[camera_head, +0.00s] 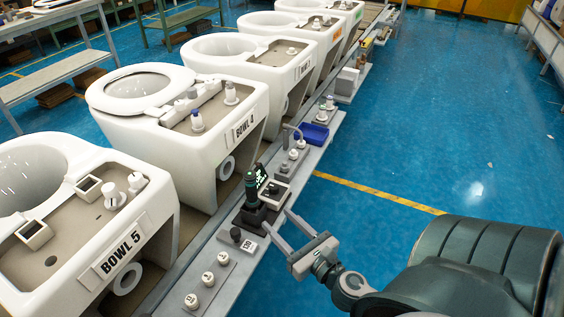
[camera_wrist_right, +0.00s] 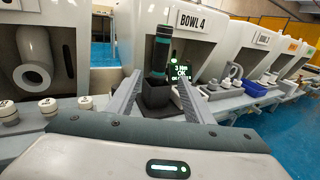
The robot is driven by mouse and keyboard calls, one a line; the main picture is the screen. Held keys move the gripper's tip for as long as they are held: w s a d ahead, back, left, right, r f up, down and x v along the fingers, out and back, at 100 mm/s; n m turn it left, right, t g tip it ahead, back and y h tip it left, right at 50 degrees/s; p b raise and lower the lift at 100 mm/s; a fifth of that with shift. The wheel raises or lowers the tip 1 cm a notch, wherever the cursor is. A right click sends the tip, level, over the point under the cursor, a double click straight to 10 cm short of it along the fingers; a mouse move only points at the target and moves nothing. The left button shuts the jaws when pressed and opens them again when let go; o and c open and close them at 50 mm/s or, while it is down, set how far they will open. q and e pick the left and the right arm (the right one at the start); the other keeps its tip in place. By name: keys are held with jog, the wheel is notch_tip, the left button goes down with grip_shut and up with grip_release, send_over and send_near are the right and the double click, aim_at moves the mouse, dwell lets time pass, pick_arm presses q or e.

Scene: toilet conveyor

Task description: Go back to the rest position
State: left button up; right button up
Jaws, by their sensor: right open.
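My right gripper (camera_head: 276,218) reaches in from the right, low beside the conveyor's side ledge. Its two fingers are spread and nothing is held between them; they also show in the wrist view (camera_wrist_right: 158,82). A dark handheld tool with green bands (camera_head: 250,188) stands upright in a black holder (camera_head: 254,214) just beyond the fingertips. In the wrist view the tool (camera_wrist_right: 160,52) appears between the open fingers, farther off. A small screen with green text (camera_wrist_right: 183,76) stands beside it. My left gripper is not in view.
Toilet bowls line the conveyor, including Bowl 5 (camera_head: 150,225) and Bowl 4 (camera_head: 247,98). The ledge carries white knobs (camera_head: 208,279), a blue bin (camera_head: 314,133) and small fittings. Open blue floor (camera_head: 430,120) with a yellow line lies to the right.

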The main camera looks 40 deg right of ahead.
dwell(0.7)
jog(key=s+f+m+g+h, duration=0.2)
jog(key=s+f+m+g, duration=0.2)
jog(key=m, duration=0.8)
jog(key=s+f+m+g+h, duration=0.2)
jog(key=s+f+m+g, duration=0.15)
jog(key=m, duration=0.75)
jog(key=s+a+f+m+g+y, duration=0.45)
jog(key=s+a+m+g, duration=0.25)
jog(key=s+a+m, duration=0.5)
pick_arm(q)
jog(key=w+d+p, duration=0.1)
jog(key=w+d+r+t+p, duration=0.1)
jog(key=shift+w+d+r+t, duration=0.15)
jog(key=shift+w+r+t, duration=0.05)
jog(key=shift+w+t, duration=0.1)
pick_arm(e)
jog(key=w+a+f+n+t+y, duration=0.1)
jog(key=a+f, duration=0.1)
jog(key=f, duration=1.3)
jog(key=w+a+f+t, duration=0.1)
jog(key=a+f, duration=0.1)
jog(key=f, duration=1.4)
jog(key=shift+w+f+n+y, duration=0.2)
jog(key=shift+f+n+y, duration=0.05)
jog(key=shift+n+y, duration=0.15)
